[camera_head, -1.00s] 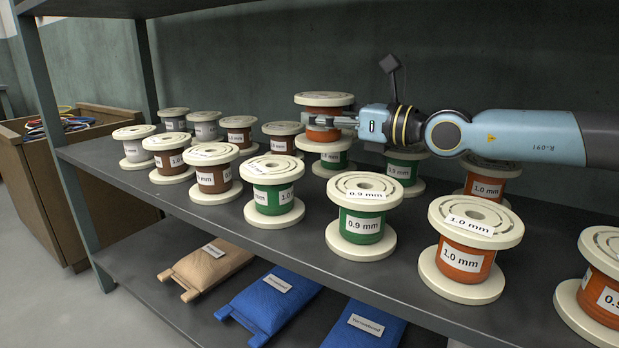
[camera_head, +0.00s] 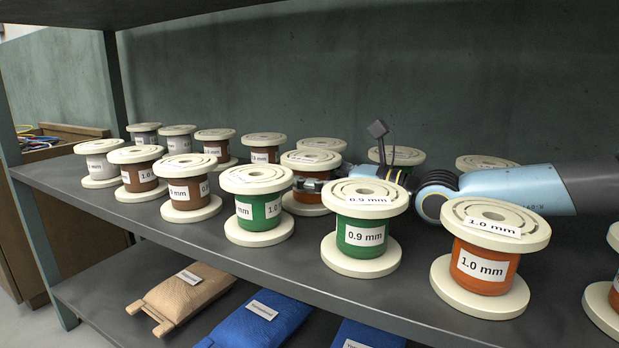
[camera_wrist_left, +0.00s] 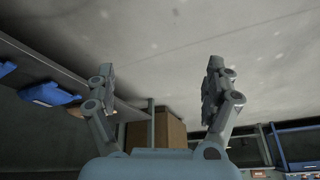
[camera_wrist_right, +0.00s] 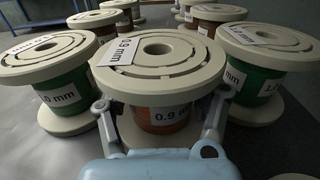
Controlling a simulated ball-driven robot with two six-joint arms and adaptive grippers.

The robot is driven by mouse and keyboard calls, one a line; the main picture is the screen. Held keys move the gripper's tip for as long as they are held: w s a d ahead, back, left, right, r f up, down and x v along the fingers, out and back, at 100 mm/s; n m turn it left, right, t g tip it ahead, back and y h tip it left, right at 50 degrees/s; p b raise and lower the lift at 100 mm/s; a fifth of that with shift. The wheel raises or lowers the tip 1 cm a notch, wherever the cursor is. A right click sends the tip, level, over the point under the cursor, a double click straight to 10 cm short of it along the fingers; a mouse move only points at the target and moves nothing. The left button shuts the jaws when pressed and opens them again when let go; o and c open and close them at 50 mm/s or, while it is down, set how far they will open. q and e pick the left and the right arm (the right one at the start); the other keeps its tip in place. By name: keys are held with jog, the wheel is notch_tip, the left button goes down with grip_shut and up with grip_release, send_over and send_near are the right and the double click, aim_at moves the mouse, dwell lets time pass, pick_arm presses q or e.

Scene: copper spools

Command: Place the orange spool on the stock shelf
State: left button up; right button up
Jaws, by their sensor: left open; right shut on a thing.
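The orange spool (camera_head: 309,198) has cream flanges and stands upright among the other spools on the grey shelf (camera_head: 400,290). My right gripper (camera_head: 316,186) is shut around its winding, partly hidden behind the front green spool. In the right wrist view the orange spool (camera_wrist_right: 158,118) shows a 0.9 mm label between the two fingers. Its lower flange is at or very near shelf level; I cannot tell whether it touches. My left gripper (camera_wrist_left: 158,85) is open and empty, with bare floor beyond it; it is not in the head view.
A green 0.9 mm spool (camera_head: 359,238) and an orange 1.0 mm spool (camera_head: 484,268) stand close in front. Another green spool (camera_head: 258,212), brown spools (camera_head: 187,192) and grey spools (camera_head: 101,166) stand to the left. Bags (camera_head: 182,297) lie on the lower shelf.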

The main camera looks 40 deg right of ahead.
aim_at(328, 175)
jog(key=shift+f, duration=0.1)
jog(key=o, duration=1.7)
pick_arm(q)
jog(key=shift+f, duration=0.25)
pick_arm(e)
jog(key=shift+o, duration=0.2)
pick_arm(q)
jog(key=shift+r, duration=0.1)
